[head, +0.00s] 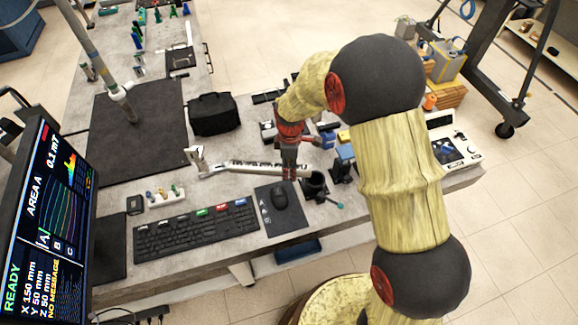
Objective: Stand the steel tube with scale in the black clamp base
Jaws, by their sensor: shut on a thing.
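The steel tube with scale (252,168) lies roughly level in the picture, with a pale bracket-like piece at its left end. My gripper (289,174) is shut on the tube near its right end, pointing down over the table. Its fingers hide part of the tube. I cannot tell whether the tube is clear of the table. The black clamp base (316,189) stands just right of and slightly below the gripper, with a teal-tipped handle. The tube's right end is close to the clamp base in the picture; I cannot tell whether they touch.
A mouse (280,196) on a dark pad and a keyboard (195,231) lie in front. A black bag (213,114) and a dark mat (135,135) with an upright pole are behind. A monitor (45,215) stands left. Blue and black items crowd the clamp base's right.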

